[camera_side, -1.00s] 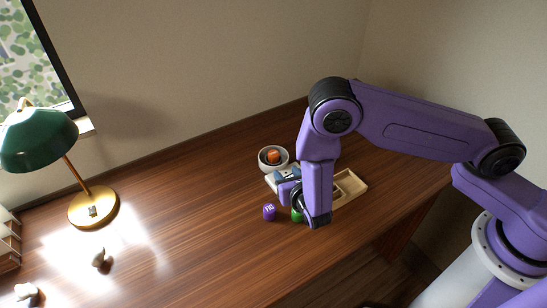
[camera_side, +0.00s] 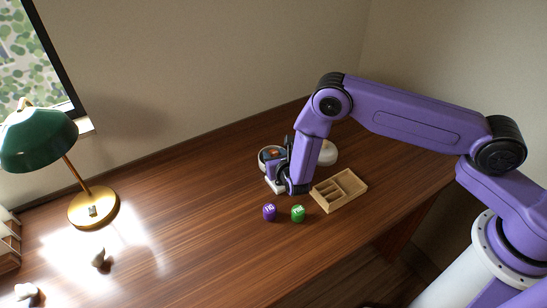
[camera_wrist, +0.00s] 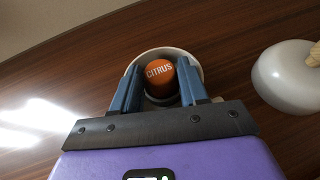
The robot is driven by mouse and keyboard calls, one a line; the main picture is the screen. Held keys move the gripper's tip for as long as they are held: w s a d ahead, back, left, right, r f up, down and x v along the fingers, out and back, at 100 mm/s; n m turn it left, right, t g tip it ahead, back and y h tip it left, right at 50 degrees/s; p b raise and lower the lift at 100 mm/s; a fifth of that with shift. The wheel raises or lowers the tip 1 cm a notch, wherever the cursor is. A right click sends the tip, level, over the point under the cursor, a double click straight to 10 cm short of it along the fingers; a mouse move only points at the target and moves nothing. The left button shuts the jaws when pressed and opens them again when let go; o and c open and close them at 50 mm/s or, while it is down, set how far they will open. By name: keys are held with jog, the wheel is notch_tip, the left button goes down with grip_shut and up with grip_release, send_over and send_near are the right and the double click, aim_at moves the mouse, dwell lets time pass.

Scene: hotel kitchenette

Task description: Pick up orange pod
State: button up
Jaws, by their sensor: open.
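The orange pod (camera_wrist: 160,74), labelled CITRUS, sits in a round white bowl (camera_wrist: 188,58) in the wrist view. In the side view the bowl (camera_side: 264,164) shows at the back of the table, partly hidden by my gripper, with a bit of the orange pod (camera_side: 274,153) visible. My gripper (camera_wrist: 160,85) is open, its two blue fingers on either side of the pod in the wrist view. I cannot tell whether the fingers touch the pod or how far down they reach.
A purple pod (camera_side: 269,212) and a green pod (camera_side: 298,213) stand in front of a wooden compartment tray (camera_side: 352,184). A white rounded lid with a wooden knob (camera_wrist: 290,75) lies right of the bowl. A lamp (camera_side: 93,208) stands at the left; the table between is clear.

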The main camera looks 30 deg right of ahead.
jog(key=shift+w+f, duration=0.1)
jog(key=shift+w, duration=0.1)
jog(key=c, duration=0.7)
jog(key=shift+o, duration=0.2)
